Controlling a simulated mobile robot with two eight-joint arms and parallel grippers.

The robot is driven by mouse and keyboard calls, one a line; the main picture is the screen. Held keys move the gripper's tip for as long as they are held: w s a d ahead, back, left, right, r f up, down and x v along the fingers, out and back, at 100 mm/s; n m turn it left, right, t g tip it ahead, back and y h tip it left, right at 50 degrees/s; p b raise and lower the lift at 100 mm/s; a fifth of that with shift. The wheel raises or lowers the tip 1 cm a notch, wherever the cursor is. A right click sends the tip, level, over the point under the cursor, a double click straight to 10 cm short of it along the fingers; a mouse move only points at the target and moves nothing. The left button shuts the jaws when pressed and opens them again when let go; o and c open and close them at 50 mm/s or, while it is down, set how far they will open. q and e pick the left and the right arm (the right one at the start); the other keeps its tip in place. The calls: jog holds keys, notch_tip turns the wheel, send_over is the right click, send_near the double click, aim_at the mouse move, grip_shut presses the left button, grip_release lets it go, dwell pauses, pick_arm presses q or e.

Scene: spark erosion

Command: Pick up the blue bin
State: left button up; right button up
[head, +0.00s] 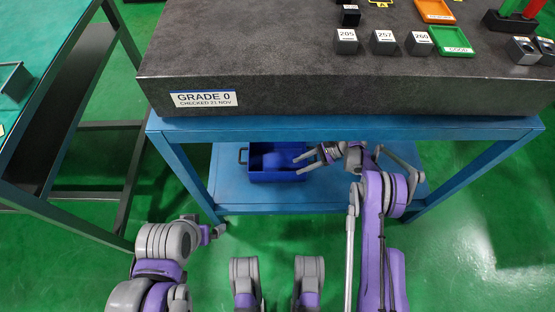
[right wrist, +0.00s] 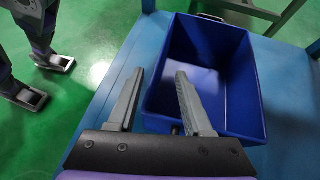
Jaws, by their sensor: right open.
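The blue bin (head: 277,176) sits upright on the lower shelf of the blue stand in the head view. It is open-topped, with a dark handle on its left end. It also shows in the right wrist view (right wrist: 238,98), where it looks empty. My right gripper (head: 299,165) is open at the bin's right side. In the right wrist view the gripper's (right wrist: 160,72) fingers appear to either side of one bin wall, one over the inside and one outside. I cannot tell whether they touch it. My left arm is low at the left; its finger state is unclear.
The blue shelf (head: 232,197) lies under a thick dark slab (head: 270,55) bearing labelled blocks (head: 383,42) and trays. The stand's blue legs (head: 190,170) flank the shelf. A green-topped bench (head: 40,30) stands at the left. Green floor is clear at the right.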

jog(key=b+x, duration=0.1)
jog(key=x, duration=0.5)
jog(key=shift+s+a+f+b, duration=0.1)
jog(key=shift+a+b, duration=0.1)
jog(key=shift+b, duration=0.15)
grip_shut()
dwell(1.1)
